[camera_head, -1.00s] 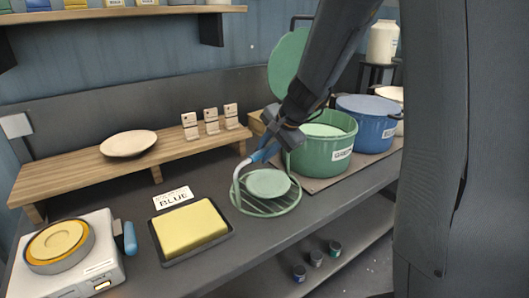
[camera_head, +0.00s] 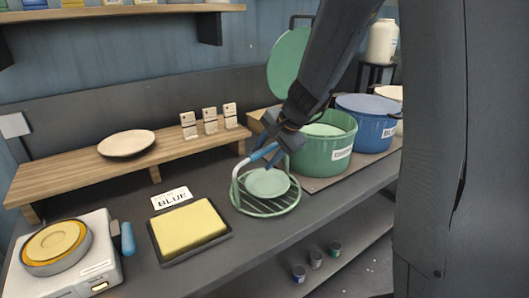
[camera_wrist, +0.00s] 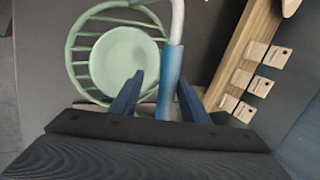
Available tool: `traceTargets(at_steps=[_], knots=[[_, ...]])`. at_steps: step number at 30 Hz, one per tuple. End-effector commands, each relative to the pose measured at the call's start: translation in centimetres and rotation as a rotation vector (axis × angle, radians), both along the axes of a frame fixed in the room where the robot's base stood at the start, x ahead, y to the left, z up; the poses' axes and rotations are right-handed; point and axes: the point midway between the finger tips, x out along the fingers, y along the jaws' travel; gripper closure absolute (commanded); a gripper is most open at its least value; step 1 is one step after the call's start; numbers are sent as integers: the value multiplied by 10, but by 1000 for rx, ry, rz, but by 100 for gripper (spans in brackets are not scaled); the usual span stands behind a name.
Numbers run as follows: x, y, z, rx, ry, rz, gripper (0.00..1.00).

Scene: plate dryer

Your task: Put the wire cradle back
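The wire cradle (camera_head: 240,202) is a pale green round wire rack with a curved white stem and a blue grip (camera_head: 264,152). It appears to rest on the dark counter in front of the green pot. A pale green dish (camera_head: 267,182) lies in it. The wrist view shows the cradle (camera_wrist: 76,58) and dish (camera_wrist: 120,62) from above. My gripper (camera_head: 281,144) is at the blue grip. In the wrist view my fingers (camera_wrist: 160,76) stand apart on both sides of the grip (camera_wrist: 171,75), with a gap at the left finger.
The green pot (camera_head: 312,157) has its lid (camera_head: 288,62) raised behind it; a blue pot (camera_head: 368,128) stands to its right. A wooden shelf (camera_head: 75,175) runs behind.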

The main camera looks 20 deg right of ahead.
Motion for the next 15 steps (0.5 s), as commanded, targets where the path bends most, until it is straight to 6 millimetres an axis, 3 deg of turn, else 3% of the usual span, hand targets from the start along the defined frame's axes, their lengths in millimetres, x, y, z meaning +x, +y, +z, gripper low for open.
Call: traceTargets(at_steps=[9, 15], knots=[[0, 2, 6, 0, -7, 3, 59], [-11, -7, 28, -1, -10, 1, 59]])
